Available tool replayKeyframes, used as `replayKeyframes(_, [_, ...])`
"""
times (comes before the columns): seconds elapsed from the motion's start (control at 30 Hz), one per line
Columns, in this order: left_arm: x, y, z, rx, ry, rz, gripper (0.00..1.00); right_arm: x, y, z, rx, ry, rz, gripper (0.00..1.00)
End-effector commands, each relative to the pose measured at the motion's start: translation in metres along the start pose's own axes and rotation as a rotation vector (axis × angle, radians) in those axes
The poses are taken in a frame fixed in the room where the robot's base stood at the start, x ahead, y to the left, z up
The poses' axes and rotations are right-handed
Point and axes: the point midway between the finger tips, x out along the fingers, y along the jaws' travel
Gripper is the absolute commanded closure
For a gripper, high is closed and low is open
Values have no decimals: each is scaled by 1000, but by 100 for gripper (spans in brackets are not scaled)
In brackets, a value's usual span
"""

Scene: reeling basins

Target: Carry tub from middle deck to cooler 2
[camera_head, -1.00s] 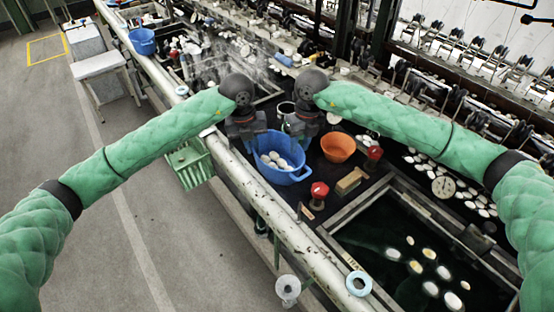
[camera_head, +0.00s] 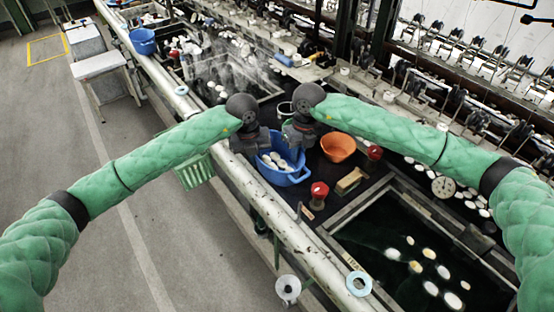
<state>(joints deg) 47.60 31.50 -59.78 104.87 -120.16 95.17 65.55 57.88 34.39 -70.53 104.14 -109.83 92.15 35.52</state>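A blue tub (camera_head: 288,178) holding several white cocoons (camera_head: 277,163) stands upright on the dark deck between two basins. My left gripper (camera_head: 254,150) is at the tub's left rim and covers part of it. My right gripper (camera_head: 297,146) is over the tub's far right rim, pointing down. The fingertips of both are small and dark against the tub, so I cannot tell whether they are open, shut or touching the rim. No label for cooler 2 is readable.
An orange bowl (camera_head: 338,147) stands just right of the tub. Red-topped knobs (camera_head: 319,190) and a wooden block (camera_head: 349,181) are close by. A dark water basin (camera_head: 400,250) lies at front right. A pale rail (camera_head: 250,187) runs along the left edge. Another blue tub (camera_head: 142,41) is far left.

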Motion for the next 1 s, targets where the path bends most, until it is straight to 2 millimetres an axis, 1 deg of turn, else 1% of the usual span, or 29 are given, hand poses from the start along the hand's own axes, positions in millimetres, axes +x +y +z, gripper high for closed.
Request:
replayKeyframes(0.37, [0,2,1,-2,0,3,100,0,-2,0,3,1,-3,100])
replayKeyframes(0.57, [-5,2,1,-3,0,4,100,-5,-3,0,3,1,-4,100])
replayKeyframes(0.77, [-18,1,2,-4,-1,5,100,-18,-2,0,4,2,-4,100])
replayKeyframes(1.0, [-38,-1,2,-5,-1,7,100,-38,0,-1,5,3,-5,100])
